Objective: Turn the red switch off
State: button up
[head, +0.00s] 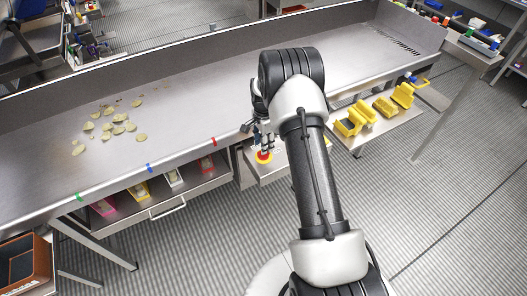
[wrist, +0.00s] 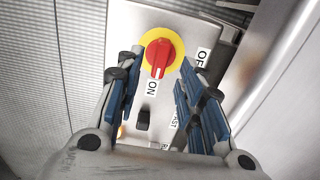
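The red switch (wrist: 158,55) is a round red knob on a yellow disc, mounted on a grey metal panel (wrist: 205,75). The knob's handle with its white mark points at the ON label (wrist: 151,88). The OFF label (wrist: 202,56) is to the right of the disc. My gripper (wrist: 156,74) is open, with its blue-padded fingers apart and nothing between them. The fingertips point toward the switch, and I cannot tell how near they are. In the head view the red switch (head: 263,156) shows just below my gripper (head: 265,142), at the table's front side.
A small black switch (wrist: 143,120) sits below the knob on the panel. The steel table (head: 190,110) holds scattered chips (head: 118,127) at left. A drawer with coloured containers (head: 140,192) is under the table at left.

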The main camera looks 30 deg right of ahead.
jog(key=shift+f+b, duration=0.3)
jog(key=shift+f, duration=1.9)
grip_shut()
